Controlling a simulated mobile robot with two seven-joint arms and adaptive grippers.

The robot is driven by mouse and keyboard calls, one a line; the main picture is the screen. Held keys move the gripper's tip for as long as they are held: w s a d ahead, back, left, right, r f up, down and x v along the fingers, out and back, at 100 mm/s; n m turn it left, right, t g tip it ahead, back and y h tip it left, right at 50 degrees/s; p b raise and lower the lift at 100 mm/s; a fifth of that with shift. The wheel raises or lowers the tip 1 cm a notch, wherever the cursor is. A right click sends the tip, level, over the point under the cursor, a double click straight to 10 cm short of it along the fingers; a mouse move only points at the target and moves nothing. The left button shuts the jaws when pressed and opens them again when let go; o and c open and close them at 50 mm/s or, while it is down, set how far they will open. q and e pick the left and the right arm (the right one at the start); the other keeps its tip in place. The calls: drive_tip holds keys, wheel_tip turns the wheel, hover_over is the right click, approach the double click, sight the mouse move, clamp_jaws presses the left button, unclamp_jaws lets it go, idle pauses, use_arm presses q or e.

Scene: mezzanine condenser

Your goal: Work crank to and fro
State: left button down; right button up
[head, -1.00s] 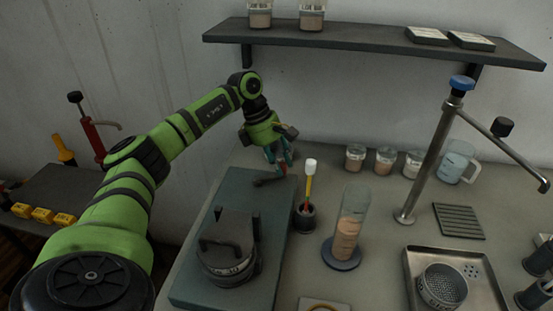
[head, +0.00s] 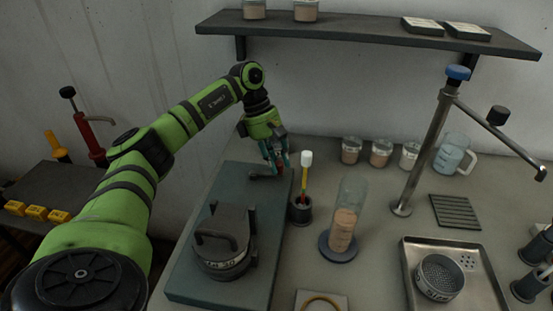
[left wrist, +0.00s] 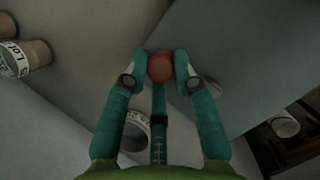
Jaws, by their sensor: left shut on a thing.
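A dark crank arm (head: 262,177) lies at the far end of the blue-green base plate (head: 208,279). My left gripper (head: 276,168) reaches down over its outer end. In the left wrist view, a round reddish-brown knob (left wrist: 160,66) sits between the two teal fingertips (left wrist: 161,72), and the gripper is shut on it. The crank arm itself is mostly hidden in the wrist view. A round grey press-like piece with a dark handle (head: 221,243) stands on the near part of the plate. My right gripper is not in view.
A dark cup (head: 301,210) with a white-capped yellow stick stands close right of the plate. Several jars (head: 381,153) line the wall under the shelf (head: 370,34). A metal tap (head: 430,140) and tray (head: 410,284) are at right.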

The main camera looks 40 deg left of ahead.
use_arm(q)
drive_tip(key=shift+d, duration=0.1)
drive_tip(key=c, duration=1)
unclamp_jaws()
drive_tip(key=shift+c, duration=0.2)
drive_tip(key=shift+v, duration=1.35)
drive_tip(key=a, duration=0.8)
drive_tip(key=shift+s+a+r, duration=0.2)
drive_tip(key=shift+a, duration=0.2)
drive_tip(key=shift+s+a, duration=0.2)
drive_tip(key=shift+a, duration=1.35)
